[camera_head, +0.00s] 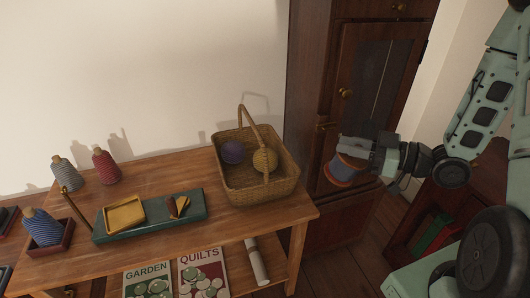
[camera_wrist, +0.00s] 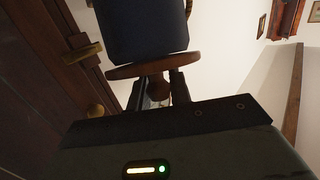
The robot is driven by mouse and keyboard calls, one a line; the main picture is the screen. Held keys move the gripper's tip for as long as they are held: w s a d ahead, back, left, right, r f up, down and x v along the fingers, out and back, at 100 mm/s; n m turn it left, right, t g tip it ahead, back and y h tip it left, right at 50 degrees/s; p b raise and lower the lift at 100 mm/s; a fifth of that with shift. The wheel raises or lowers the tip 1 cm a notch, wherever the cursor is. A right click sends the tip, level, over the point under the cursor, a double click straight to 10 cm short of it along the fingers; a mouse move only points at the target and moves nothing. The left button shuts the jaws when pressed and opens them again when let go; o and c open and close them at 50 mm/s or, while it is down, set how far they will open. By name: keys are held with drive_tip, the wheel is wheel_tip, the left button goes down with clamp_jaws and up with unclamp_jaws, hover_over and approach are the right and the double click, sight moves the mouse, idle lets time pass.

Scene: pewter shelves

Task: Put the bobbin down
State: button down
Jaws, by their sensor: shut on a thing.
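The bobbin (camera_head: 343,170) has dark blue thread and a brown wooden flange. My gripper (camera_head: 354,150) is shut on it and holds it in the air in front of the dark wooden cabinet, to the right of the table. In the wrist view the bobbin's navy thread (camera_wrist: 145,30) and round wooden flange fill the top middle. The gripper's fingers (camera_wrist: 158,88) show just under the flange; their exact contact with the bobbin is partly hidden.
The wooden table (camera_head: 165,187) holds a wicker basket (camera_head: 260,188) with yarn balls, a teal tray (camera_head: 150,229) with a yellow dish (camera_head: 125,213), and several thread cones at left. Bare wood shows around these. The cabinet (camera_head: 362,75) stands behind the table's right end.

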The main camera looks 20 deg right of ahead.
drive_tip(key=r+x, duration=0.1)
drive_tip(key=x, duration=1.5)
drive_tip(key=w+a+f+g+h, duration=0.2)
drive_tip(key=w+a+f, duration=0.1)
drive_tip(key=f, duration=0.3)
drive_tip(key=shift+w+a+p, duration=0.25)
drive_tip(key=shift+p, duration=0.1)
drive_tip(key=shift+f, duration=0.1)
drive_tip(key=shift+f, duration=0.15)
drive_tip(key=c, duration=1.3)
unclamp_jaws()
